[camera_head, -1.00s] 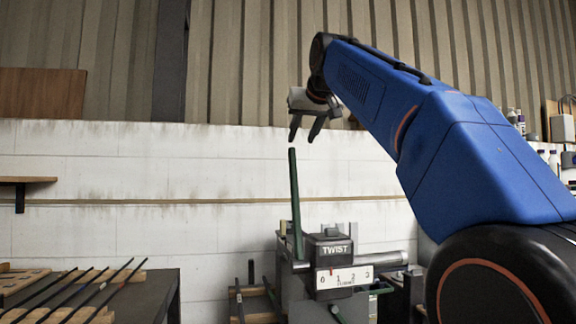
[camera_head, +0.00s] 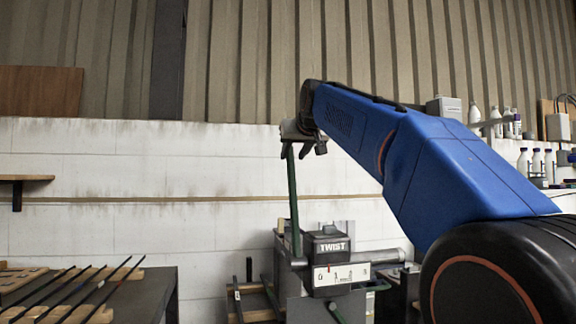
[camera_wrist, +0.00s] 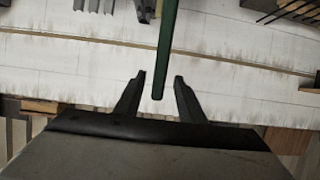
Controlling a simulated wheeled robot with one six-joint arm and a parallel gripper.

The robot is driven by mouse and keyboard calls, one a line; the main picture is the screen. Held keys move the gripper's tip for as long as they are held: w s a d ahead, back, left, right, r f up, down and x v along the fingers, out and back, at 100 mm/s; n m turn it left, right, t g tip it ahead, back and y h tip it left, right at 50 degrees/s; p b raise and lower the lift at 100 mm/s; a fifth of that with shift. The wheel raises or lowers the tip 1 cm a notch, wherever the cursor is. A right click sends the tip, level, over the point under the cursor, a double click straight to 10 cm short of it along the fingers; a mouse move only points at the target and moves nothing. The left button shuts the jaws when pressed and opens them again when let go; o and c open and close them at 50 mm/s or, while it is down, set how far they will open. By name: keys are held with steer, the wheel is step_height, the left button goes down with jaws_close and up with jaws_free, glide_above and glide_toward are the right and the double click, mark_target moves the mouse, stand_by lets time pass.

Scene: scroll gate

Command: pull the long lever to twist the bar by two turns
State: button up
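The long green lever (camera_head: 293,200) stands nearly upright on the left side of the grey twist machine (camera_head: 330,248), which has a "TWIST" label and a number scale (camera_head: 341,276) on its front. My gripper (camera_head: 296,152) is at the lever's top end. In the wrist view the end of the green lever (camera_wrist: 166,50) lies between the two open fingers of my gripper (camera_wrist: 158,82), with a gap on each side. The bar in the machine is hard to make out.
A dark table (camera_head: 150,292) with several dark rods on wooden racks stands at the lower left. Bottles (camera_head: 537,163) stand on a shelf at the right. A white wall (camera_head: 130,215) is behind the machine. A small wooden shelf (camera_head: 28,178) juts out at the far left.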

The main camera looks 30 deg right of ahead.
mark_target(288, 164)
steer(key=x, duration=0.8)
steer(key=shift+c, duration=0.2)
jaws_close()
